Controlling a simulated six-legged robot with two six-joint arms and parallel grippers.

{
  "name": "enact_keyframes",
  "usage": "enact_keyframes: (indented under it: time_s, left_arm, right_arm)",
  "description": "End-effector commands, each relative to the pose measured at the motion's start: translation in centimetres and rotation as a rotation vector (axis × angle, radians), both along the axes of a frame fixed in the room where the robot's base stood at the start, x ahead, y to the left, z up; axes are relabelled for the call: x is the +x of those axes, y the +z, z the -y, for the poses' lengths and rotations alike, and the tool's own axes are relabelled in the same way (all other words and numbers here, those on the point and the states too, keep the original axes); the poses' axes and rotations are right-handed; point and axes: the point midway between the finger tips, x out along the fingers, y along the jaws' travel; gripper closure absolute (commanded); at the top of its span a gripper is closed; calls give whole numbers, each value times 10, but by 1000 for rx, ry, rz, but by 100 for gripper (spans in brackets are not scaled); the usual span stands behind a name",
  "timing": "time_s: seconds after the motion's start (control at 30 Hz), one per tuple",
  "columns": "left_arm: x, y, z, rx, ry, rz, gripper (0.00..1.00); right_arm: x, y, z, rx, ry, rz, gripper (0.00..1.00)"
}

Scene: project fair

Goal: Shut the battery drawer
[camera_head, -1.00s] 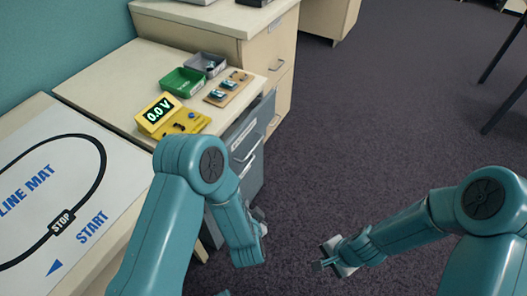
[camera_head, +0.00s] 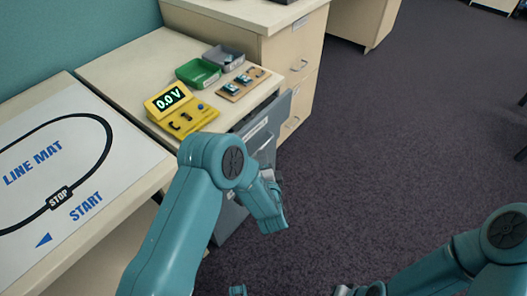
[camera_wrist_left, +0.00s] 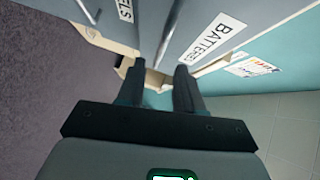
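The battery drawer front, with a white "BATTERIES" label, fills the upper right of the left wrist view (camera_wrist_left: 205,55). In the head view, the grey drawer cabinet (camera_head: 268,128) stands under the bench edge, and its top drawer juts out past the tabletop. My left gripper (camera_wrist_left: 157,75) has its two dark fingers apart with nothing between them, close to the drawer fronts; contact cannot be told. In the head view it is mostly hidden behind my left forearm. My right gripper (camera_head: 347,290) shows only as a scrap at the bottom edge.
The bench carries a yellow voltmeter (camera_head: 180,112) reading 0.0 V, a green bin (camera_head: 198,73), a grey bin (camera_head: 225,58) and a wooden board (camera_head: 242,85) with parts. A line mat (camera_head: 90,200) lies at left. Carpet floor (camera_head: 400,150) is open to the right.

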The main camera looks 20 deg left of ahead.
Motion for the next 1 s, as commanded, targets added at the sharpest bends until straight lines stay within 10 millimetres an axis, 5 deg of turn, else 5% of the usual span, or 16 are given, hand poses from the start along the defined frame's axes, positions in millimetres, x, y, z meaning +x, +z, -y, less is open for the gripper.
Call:
enact_keyframes:
  time_s: [0.3, 0.67, 0.77, 1.0]
  left_arm:
    - [45, -8, -17, -1, 1, 0, 64]
    - [51, -8, -17, 0, -1, -1, 64]
    - [51, -8, -17, 0, -1, -1, 97]
    - [52, -8, -20, -1, 0, 0, 100]
  right_arm:
    - [0, -7, 0, 0, -1, 0, 100]
    - [0, -7, 0, 0, -1, 0, 100]
    - [0, -7, 0, 0, -1, 0, 100]
    - [0, -8, 0, 0, -1, 0, 100]
